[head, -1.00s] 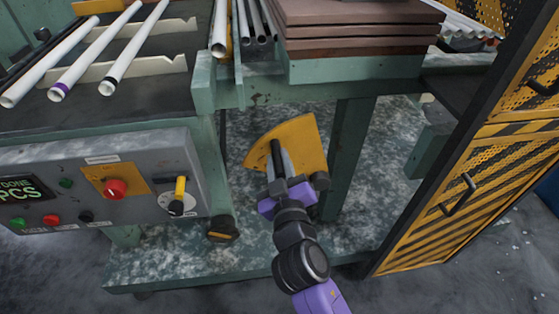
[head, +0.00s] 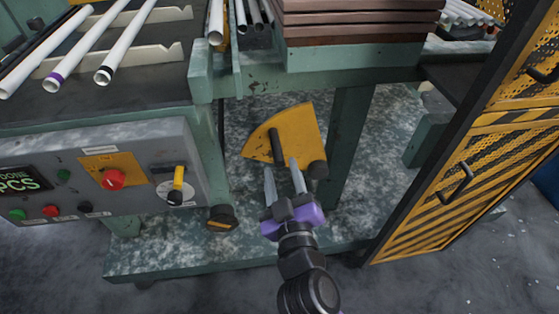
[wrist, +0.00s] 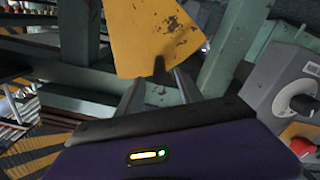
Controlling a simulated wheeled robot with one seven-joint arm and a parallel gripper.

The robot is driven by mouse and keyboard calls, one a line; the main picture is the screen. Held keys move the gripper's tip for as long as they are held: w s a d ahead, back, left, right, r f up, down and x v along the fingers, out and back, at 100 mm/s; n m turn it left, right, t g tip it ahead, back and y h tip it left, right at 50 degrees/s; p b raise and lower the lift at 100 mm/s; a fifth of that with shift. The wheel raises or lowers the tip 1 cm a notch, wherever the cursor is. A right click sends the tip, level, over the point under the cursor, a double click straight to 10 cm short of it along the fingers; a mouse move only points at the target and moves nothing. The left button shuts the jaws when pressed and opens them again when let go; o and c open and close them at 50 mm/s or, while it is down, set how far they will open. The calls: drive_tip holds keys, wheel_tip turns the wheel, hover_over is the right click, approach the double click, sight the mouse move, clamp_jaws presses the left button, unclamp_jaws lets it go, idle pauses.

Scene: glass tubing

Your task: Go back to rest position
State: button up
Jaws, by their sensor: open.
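My gripper (head: 283,180) is in front of the green workbench frame in the head view, below the bench top. A yellow fan-shaped plate (head: 299,138) with a dark handle (head: 277,145) shows just beyond the fingertips. In the wrist view the same yellow plate (wrist: 150,38) fills the upper middle, and the open gripper (wrist: 158,82) points at its lower edge. I cannot tell the exact gap between them.
A grey control panel (head: 135,158) with a red knob and a yellow-handled switch is at left. White tubes (head: 90,45) lie on the bench above. Stacked brown boards (head: 360,22) are at top. A yellow-and-black mesh cabinet door (head: 455,185) stands at right. Floor shows at the bottom.

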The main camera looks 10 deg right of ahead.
drive_tip(key=shift+s, duration=0.35)
drive_tip(key=s+d+f+m+g+y, duration=0.1)
drive_tip(key=s+d+f, duration=0.25)
drive_tip(key=s, duration=0.75)
drive_tip(key=s+d+f+m+g, duration=0.25)
drive_tip(key=s+f, duration=0.25)
drive_tip(key=s, duration=0.6)
drive_tip(key=s+d+r+m+h, duration=0.1)
drive_tip(key=s+d+r, duration=0.15)
drive_tip(key=s, duration=0.45)
drive_tip(key=s+d+r+m, duration=0.1)
drive_tip(key=s+d+r, duration=0.1)
drive_tip(key=s+d, duration=0.3)
wheel_tip(320, 180, up, 18)
drive_tip(key=s+p, duration=0.1)
drive_tip(key=p, duration=1.6)
drive_tip(key=shift+s+a+p, duration=0.25)
drive_tip(key=shift+p, duration=0.05)
